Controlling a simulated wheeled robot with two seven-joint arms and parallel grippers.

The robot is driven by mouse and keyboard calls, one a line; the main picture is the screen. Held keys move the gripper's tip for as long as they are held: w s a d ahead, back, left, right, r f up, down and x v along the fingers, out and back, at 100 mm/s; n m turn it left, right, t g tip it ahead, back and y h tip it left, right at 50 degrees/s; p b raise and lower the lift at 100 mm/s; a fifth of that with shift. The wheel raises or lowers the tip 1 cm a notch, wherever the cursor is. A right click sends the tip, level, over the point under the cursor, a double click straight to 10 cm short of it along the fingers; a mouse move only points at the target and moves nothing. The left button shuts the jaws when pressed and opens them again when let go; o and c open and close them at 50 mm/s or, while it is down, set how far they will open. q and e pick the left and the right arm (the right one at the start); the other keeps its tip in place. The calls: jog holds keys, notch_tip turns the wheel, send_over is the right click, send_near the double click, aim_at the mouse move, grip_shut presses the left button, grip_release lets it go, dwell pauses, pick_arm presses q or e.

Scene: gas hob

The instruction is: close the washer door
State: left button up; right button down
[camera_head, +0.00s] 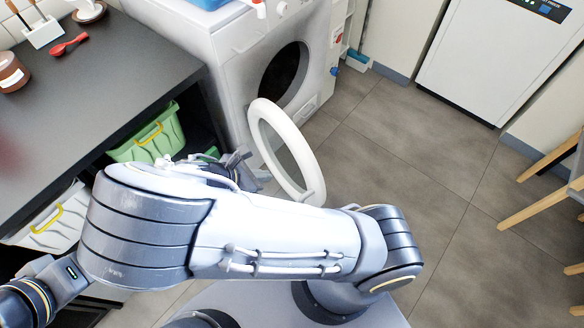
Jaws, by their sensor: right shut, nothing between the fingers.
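The white washer (228,62) stands at the top middle with its round dark opening (285,76) uncovered. Its door (309,166), a white ring with a see-through middle, hangs open and swung out toward me. My right gripper (244,163) is just left of the door's outer side, partly hidden behind my own arm. It is shut and empty. I cannot tell whether it touches the door. My right arm hides the area below the door. My left gripper is not in view.
A dark counter (130,62) is on the left, with a green basket (148,140) and a white basket (52,222) below it. A red spoon (68,44) lies on top. Tiled floor (420,150) is clear to the right, up to a white appliance (480,60) and wooden chair legs (548,158).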

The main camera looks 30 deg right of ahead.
aim_at(301, 167)
jog(key=shift+w+d+f+b, duration=0.25)
jog(key=shift+d+f, duration=0.6)
jog(key=shift+d, duration=0.7)
jog(key=shift+w+d+f+b, duration=0.1)
jog(key=shift+d+f+b, duration=0.3)
jog(key=shift+d+f, duration=0.8)
jog(key=shift+w+d+f+b, duration=0.25)
jog(key=shift+d+f, duration=0.3)
jog(key=shift+d, duration=1.3)
jog(key=shift+d, duration=0.1)
